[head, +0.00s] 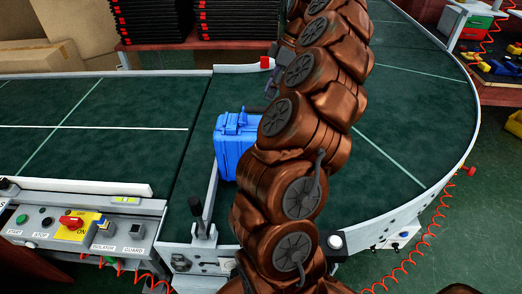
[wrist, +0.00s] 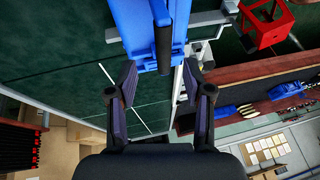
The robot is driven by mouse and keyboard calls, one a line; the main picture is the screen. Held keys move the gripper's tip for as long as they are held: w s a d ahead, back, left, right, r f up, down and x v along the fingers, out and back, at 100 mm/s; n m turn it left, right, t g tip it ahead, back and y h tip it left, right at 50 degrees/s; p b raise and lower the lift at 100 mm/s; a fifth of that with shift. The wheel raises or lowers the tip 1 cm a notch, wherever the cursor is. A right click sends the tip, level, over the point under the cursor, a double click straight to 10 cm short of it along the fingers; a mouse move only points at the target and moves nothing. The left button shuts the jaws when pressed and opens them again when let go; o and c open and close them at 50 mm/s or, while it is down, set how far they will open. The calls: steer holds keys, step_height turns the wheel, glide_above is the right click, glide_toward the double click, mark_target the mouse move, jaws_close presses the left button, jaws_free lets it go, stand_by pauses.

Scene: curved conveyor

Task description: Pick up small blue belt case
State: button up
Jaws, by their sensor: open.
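The small blue belt case (head: 234,141) stands on the dark green conveyor (head: 150,98), beside my brown arm, which hides its right side in the head view. In the wrist view the blue case (wrist: 141,20) is at the top, cut off by the frame edge, with a dark blue upright part in front of it. My gripper (wrist: 158,84) is open, its two dark fingers spread below the case in that view, with nothing between them. In the head view my gripper is mostly hidden behind the arm.
A control panel (head: 80,228) with buttons is at the lower left, near a black lever (head: 197,212) at the conveyor edge. Stacked black trays (head: 235,20) and cardboard boxes (head: 83,25) stand behind. The belt left of the case is clear.

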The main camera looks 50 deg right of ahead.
mark_target(261, 112)
steer(key=shift+a+p+x, duration=0.15)
steer(key=shift+p+x, duration=0.35)
steer(key=shift+x, duration=0.75)
steer(key=shift+a+p+x, duration=0.15)
steer(key=shift+p+x, duration=0.3)
steer(key=shift+x, duration=1.6)
jaws_close()
